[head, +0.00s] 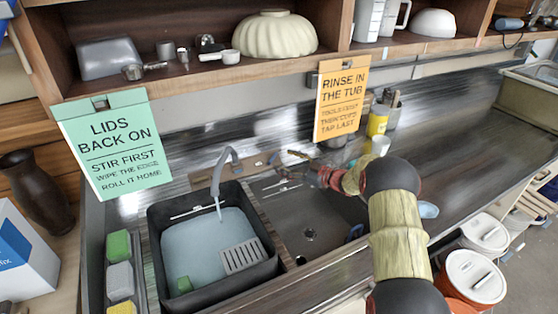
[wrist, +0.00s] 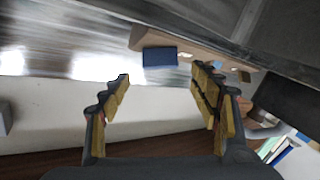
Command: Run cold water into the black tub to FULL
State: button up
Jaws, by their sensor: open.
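The black tub (head: 272,270) stands in the left basin with pale blue water (head: 195,250) in it. A pale line (head: 190,212) shows on its inner back wall, above the water. The grey faucet (head: 219,178) arches over the tub, and a thin stream seems to fall from its spout. My gripper (head: 305,170) is right of the faucet, above the back of the sink, small in the head view. In the wrist view my gripper (wrist: 164,88) is open and empty. A blue block (wrist: 160,57) on a tan ledge (wrist: 185,45) lies beyond the fingertips, apart from them.
A grey grate (head: 243,256) and a green block (head: 184,285) are in the tub. The right basin (head: 310,215) has a drain and looks mostly empty. Two hanging signs, green (head: 113,145) and orange (head: 341,97), flank the faucet below the shelf. Lidded buckets (head: 475,275) stand at right.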

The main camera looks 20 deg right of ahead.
jog(key=v, duration=0.7)
jog(key=shift+s, duration=0.1)
dwell(7.2)
